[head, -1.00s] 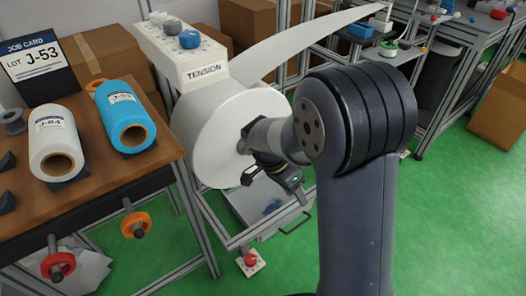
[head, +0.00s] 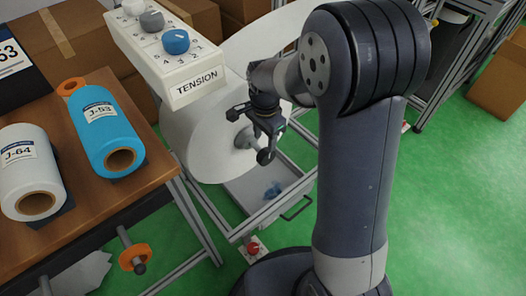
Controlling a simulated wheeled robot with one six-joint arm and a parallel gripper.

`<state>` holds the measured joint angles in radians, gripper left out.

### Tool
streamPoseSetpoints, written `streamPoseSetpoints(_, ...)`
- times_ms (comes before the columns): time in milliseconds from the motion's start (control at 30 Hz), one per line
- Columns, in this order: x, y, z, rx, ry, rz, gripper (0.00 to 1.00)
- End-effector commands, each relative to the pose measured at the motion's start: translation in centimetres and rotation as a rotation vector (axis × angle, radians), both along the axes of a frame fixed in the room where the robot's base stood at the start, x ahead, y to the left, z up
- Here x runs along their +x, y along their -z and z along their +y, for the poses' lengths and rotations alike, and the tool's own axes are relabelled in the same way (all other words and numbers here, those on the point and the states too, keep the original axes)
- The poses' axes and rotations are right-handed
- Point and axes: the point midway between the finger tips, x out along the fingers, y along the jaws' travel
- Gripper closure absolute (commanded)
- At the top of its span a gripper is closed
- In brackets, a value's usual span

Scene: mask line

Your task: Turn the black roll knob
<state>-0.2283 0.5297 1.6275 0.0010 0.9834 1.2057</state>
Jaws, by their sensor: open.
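I cannot make out a clearly black knob. The TENSION panel (head: 197,84) carries a white knob (head: 133,7), a grey knob (head: 152,21) and a blue knob (head: 175,41), with numerals printed around them. Below it is the large white roll (head: 185,135), with a grey hub (head: 245,138) at its centre, partly behind my gripper. My gripper (head: 252,133) is open and empty in front of the roll, lower and to the right of the panel. I cannot tell whether it touches the hub.
A wooden table (head: 135,195) at left holds a blue roll (head: 105,130) labelled J-53 and a white roll (head: 30,175) labelled J-64. An orange ring (head: 135,257) sits on a rod below it. A grey tray (head: 262,190) lies under the large roll.

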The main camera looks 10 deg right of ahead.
Motion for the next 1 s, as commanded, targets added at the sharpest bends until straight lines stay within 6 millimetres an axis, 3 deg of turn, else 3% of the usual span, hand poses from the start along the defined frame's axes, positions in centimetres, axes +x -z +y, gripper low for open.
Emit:
streamPoseSetpoints(200,-0.1,4.7,0.0,-0.001,0.000,0.004,0.55)
streamPoseSetpoints(400,0.0,7.8,0.0,-0.002,0.000,0.002,0.55)
streamPoseSetpoints(600,0.0,9.0,0.0,-0.001,0.000,0.001,0.55)
streamPoseSetpoints(867,0.0,9.1,0.0,-0.001,0.000,0.000,0.55)
streamPoseSetpoints(1000,0.0,9.1,0.0,-0.001,0.000,0.000,0.64)
